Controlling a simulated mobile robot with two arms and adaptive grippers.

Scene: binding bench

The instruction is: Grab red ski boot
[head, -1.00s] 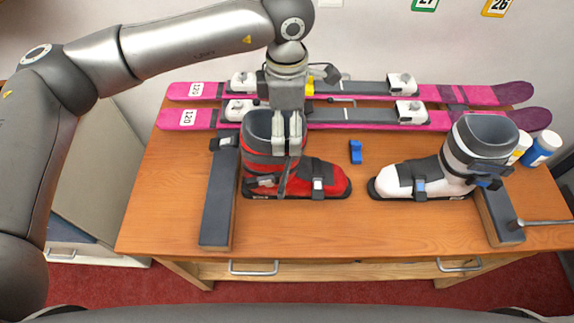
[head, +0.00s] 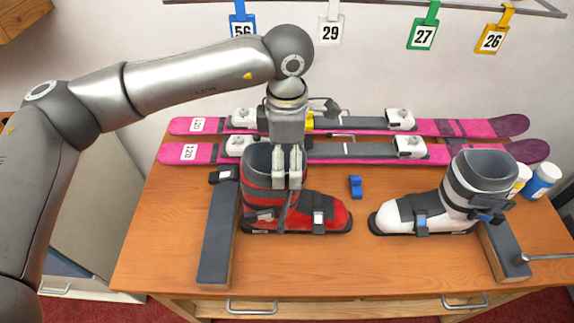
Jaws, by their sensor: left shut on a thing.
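The red ski boot (head: 328,208) stands upright on the wooden bench, left of the middle, its toe pointing right. It has a grey and red cuff and black buckles. My left gripper (head: 286,180) comes down from above at the boot's cuff and is shut on it. The fingers hide part of the cuff and its buckles. The boot's sole appears to rest on the bench top. My right gripper is not in view.
A white ski boot (head: 422,212) stands to the right. Two pink skis (head: 460,152) lie along the back. Grey padded blocks (head: 217,235) flank the boots. A small blue piece (head: 355,186) lies between the boots. Bottles (head: 543,180) stand far right. The bench front is clear.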

